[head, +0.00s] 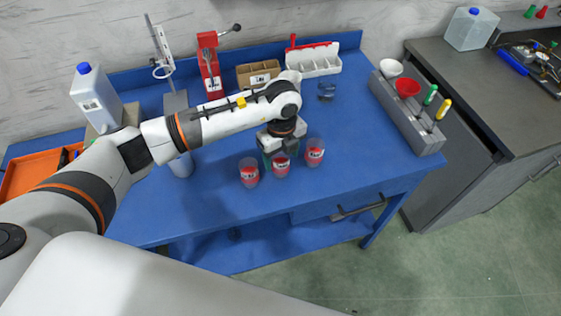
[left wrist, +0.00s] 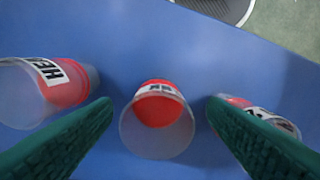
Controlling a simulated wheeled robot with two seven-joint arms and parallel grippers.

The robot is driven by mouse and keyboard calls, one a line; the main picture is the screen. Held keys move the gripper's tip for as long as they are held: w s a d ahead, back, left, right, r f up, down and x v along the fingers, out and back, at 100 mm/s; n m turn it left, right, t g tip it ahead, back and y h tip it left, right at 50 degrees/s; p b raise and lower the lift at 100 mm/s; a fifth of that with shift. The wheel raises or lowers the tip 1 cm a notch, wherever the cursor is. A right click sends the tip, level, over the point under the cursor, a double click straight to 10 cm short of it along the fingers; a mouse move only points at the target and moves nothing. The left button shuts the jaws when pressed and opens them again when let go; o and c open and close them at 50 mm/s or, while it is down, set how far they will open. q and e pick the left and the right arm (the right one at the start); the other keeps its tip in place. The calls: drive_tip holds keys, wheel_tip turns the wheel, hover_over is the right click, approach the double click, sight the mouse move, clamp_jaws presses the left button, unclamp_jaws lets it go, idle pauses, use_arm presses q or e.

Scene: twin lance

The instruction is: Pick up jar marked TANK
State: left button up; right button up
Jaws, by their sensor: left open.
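Three clear jars with red contents and white labels stand in a row near the front of the blue table: the left jar (head: 248,173), middle jar (head: 281,166) and right jar (head: 314,153). The left wrist view shows a jar marked HEA… (left wrist: 45,88) at left, one at centre (left wrist: 157,118) whose partly readable label seems to end in NK, and one at right (left wrist: 262,115) partly hidden by a finger. My left gripper (head: 279,149) points down just behind the middle jar. Its green fingers are open on either side of the centre jar, holding nothing. My right gripper is out of view.
Behind stand a red press (head: 208,63), a cardboard box (head: 257,73) and a white divided bin (head: 315,61). The table's front strip is clear.

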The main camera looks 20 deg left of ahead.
sight(281, 165)
use_arm(q)
drive_tip(key=shift+w+a+f+p, duration=0.1)
drive_tip(key=shift+f+p, duration=0.35)
drive_tip(key=shift+f, duration=0.2)
drive_tip(key=f, duration=0.2)
drive_tip(key=f+p, duration=0.1)
drive_tip(key=f, duration=0.1)
drive_tip(key=shift+w+a+f, duration=0.1)
drive_tip(key=shift+w, duration=0.1)
drive_tip(key=c, duration=1)
